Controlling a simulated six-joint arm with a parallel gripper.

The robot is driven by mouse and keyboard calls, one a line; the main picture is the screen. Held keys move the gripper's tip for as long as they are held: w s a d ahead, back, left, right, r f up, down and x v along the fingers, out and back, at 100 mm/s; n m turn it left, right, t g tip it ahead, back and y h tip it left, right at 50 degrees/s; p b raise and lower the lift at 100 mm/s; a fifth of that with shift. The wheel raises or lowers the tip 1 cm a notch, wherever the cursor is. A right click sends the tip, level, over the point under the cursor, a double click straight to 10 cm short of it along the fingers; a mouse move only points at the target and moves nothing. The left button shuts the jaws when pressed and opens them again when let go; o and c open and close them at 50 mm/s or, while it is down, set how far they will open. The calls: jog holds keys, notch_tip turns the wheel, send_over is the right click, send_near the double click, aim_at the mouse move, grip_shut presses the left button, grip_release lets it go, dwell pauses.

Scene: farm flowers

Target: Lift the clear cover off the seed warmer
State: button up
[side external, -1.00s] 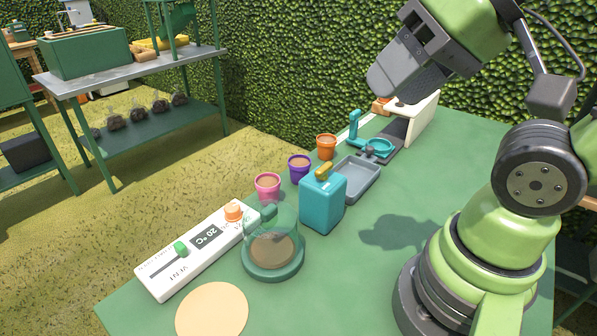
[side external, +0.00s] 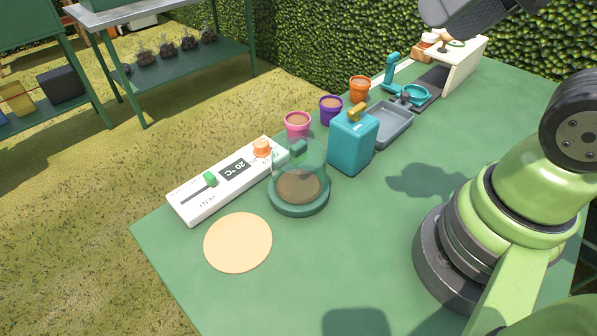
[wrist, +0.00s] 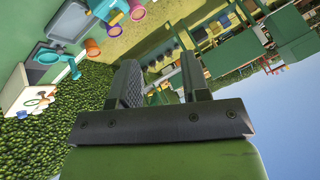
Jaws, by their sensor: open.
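The clear cover (side external: 313,160) is a see-through dome with a green knob on top. It stands upright on the round green base (side external: 300,209) of the seed warmer, over a brown disc. The warmer's white control panel (side external: 205,205) adjoins on the left, with a green slider, an orange knob and a 20 °C display. My gripper (wrist: 160,85) is open and empty, its two fingers apart in the wrist view. In the side view only a part of it shows at the top edge, high above the table and far from the cover. The wrist view does not show the cover.
A flat tan disc (side external: 238,242) lies in front of the panel. A teal can (side external: 352,143) stands close right of the cover. Pink (side external: 297,125), purple (side external: 331,110) and orange (side external: 359,90) pots and a grey tray (side external: 388,126) stand behind. The front table is clear.

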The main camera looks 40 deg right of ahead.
dwell(0.4)
jog(key=o, duration=0.4)
jog(key=shift+c, duration=0.2)
jog(key=n+g+h, duration=0.2)
jog(key=n+g, duration=0.2)
jog(key=g, duration=0.3)
send_over(299, 144)
notch_tip(299, 144, down, 11)
jog(key=f, duration=0.3)
jog(key=shift+s+d+f, duration=0.2)
jog(key=shift+s+d, duration=0.05)
jog(key=shift+d, duration=0.05)
jog(key=shift+w+a+f, duration=0.15)
jog(key=shift+f, duration=1.4)
jog(key=shift+w+a+f, duration=0.15)
jog(key=shift+f, duration=1.4)
